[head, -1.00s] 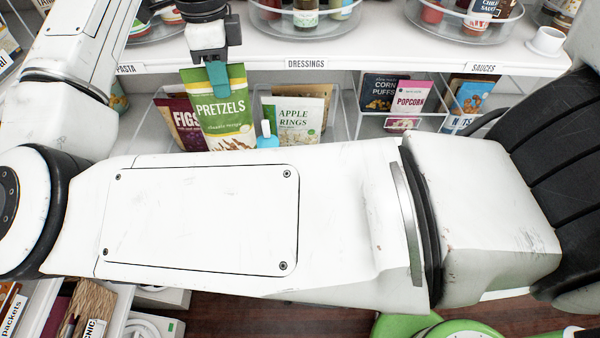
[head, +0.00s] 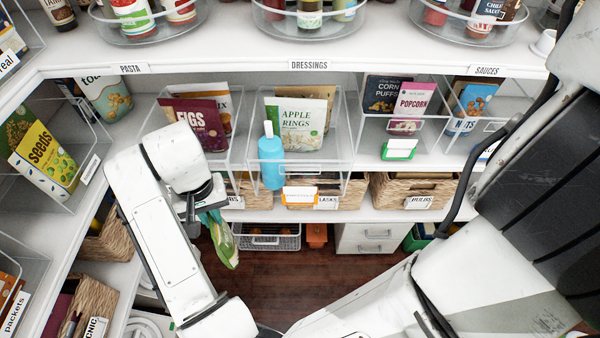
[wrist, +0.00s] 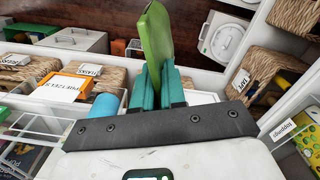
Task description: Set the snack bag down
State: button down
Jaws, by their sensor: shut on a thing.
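The snack bag is the green pretzels bag (head: 224,243). It hangs below my gripper (head: 208,208) in the head view, in front of the lower shelf and above the dark wood floor. Its printed front is turned away, and my arm hides part of it. In the wrist view the bag (wrist: 155,38) shows edge-on as a green strip between the two teal fingers of my gripper (wrist: 158,78). The fingers are shut on it. The bag looks clear of any shelf or bin.
Woven baskets (head: 412,190) line the lower shelf. A seeds bag (head: 45,158) is at the left. Floor (head: 290,268) shows in the middle.

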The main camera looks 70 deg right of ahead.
jog(key=w+a+f+n, duration=0.1)
jog(key=a+f+n, duration=0.5)
jog(key=f+n, duration=0.4)
jog(key=shift+w+a+f, duration=0.25)
jog(key=shift+f, duration=0.55)
jog(key=shift+s, duration=0.1)
